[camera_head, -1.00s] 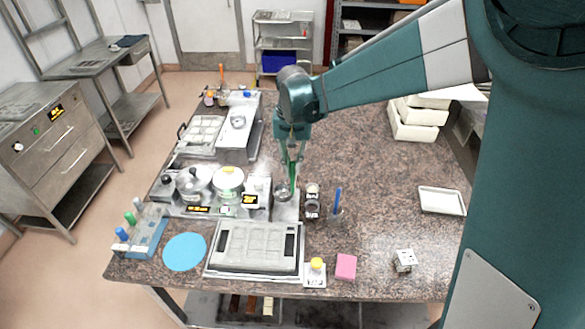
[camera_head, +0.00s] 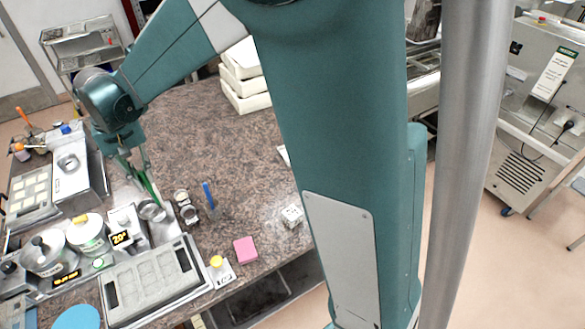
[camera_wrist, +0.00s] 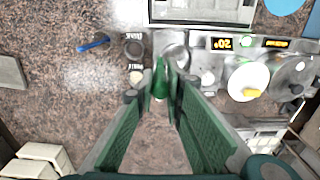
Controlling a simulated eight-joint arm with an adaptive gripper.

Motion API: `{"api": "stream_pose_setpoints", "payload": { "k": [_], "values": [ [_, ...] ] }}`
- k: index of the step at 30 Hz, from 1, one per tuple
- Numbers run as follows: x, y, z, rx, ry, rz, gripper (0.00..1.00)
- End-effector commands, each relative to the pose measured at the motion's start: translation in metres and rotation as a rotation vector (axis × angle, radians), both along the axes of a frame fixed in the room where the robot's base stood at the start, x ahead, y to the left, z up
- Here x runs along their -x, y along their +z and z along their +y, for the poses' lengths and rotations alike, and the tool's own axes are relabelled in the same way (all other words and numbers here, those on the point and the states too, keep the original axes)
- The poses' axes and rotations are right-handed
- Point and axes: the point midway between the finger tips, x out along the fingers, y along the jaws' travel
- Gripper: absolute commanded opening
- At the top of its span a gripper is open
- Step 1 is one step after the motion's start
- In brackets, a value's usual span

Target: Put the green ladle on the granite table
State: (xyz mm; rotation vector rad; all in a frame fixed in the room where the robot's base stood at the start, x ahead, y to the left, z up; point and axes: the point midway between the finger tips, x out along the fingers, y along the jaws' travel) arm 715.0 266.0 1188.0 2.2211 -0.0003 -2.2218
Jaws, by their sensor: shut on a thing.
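The green ladle shows its green handle (camera_head: 151,188) and a metal bowl at the low end in the head view. Its handle (camera_wrist: 160,80) also stands between the fingers in the wrist view. My gripper (camera_head: 141,176) is shut on the handle and points down. The bowl is at the right end of the metal heating station; I cannot tell whether it touches it. The granite table (camera_head: 205,125) is a speckled brown slab, bare behind and to the right of the gripper. It fills much of the wrist view (camera_wrist: 75,115).
Dark jars (camera_head: 189,214), a blue stick in a clear holder (camera_head: 209,197), a pink block (camera_head: 245,250) and a yellow-topped item (camera_head: 217,262) stand near the ladle. A grey mould plate (camera_head: 150,282) lies in front. White trays (camera_head: 246,92) are stacked at the back.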

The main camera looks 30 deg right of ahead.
Motion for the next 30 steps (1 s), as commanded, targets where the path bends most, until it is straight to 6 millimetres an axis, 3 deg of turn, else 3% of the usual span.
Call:
{"api": "stream_pose_setpoints", "payload": {
  "k": [14,23,30],
  "values": [
    [0.000,0.082,0.000,0.000,0.000,0.000,0.00],
    [-0.007,0.080,-0.050,0.000,-0.122,0.000,0.00],
    [-0.010,0.081,-0.106,0.000,-0.261,0.000,0.00]
  ]
}}
